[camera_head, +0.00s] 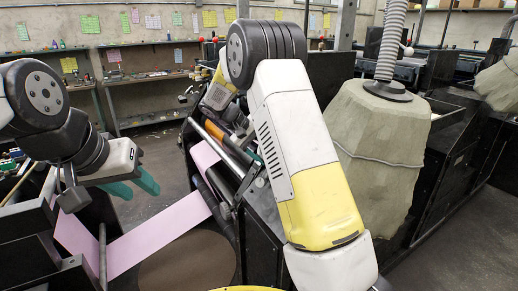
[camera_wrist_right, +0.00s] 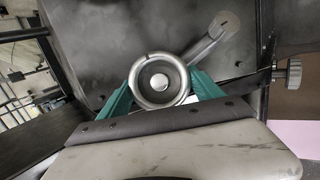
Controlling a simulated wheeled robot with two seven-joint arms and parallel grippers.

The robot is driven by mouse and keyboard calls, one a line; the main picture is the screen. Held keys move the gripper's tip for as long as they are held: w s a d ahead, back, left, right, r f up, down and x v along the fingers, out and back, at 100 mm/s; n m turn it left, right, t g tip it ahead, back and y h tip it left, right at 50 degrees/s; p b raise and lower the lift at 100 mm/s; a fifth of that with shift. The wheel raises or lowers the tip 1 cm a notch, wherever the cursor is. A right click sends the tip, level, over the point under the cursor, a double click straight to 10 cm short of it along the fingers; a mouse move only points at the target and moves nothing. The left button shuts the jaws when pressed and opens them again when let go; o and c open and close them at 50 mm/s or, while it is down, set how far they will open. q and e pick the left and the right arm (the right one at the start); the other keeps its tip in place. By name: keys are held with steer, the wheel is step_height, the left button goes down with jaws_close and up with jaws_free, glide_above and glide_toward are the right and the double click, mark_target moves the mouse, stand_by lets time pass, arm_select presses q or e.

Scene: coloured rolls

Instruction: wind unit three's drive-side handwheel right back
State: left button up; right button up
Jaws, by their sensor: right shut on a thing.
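In the right wrist view a round grey metal handwheel (camera_wrist_right: 158,80) with a raised rim and pale hub sits between the teal fingers of my right gripper (camera_wrist_right: 160,92). The gripper is shut on it, one finger on each side. In the head view my right arm bends over the machine, and this handwheel and most of that gripper are hidden behind it. My left gripper (camera_head: 134,187) is at the left, its teal fingers apart and empty, above the pink web (camera_head: 160,231). I cannot read any unit number.
A grey lever (camera_wrist_right: 212,38) stands close to the handwheel, upper right in the wrist view. A smaller knob (camera_wrist_right: 289,72) sits at the right. Benches (camera_head: 150,80) line the back wall.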

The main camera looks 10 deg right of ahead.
steer(key=n, duration=0.2)
steer(key=n+t+h, duration=0.1)
steer(key=n, duration=0.1)
steer(key=shift+a+f+h, duration=0.1)
steer(key=shift+a+h, duration=0.05)
steer(key=shift+h, duration=0.15)
steer(key=n+t+h, duration=0.1)
steer(key=n, duration=0.4)
steer(key=shift+s, duration=0.15)
steer(key=n+t, duration=0.2)
steer(key=n, duration=0.3)
steer(key=shift+s+f, duration=0.1)
steer(key=shift+n+t, duration=1.1)
steer(key=shift+n, duration=1.4)
steer(key=o, duration=1.4)
steer(key=shift+s, duration=0.1)
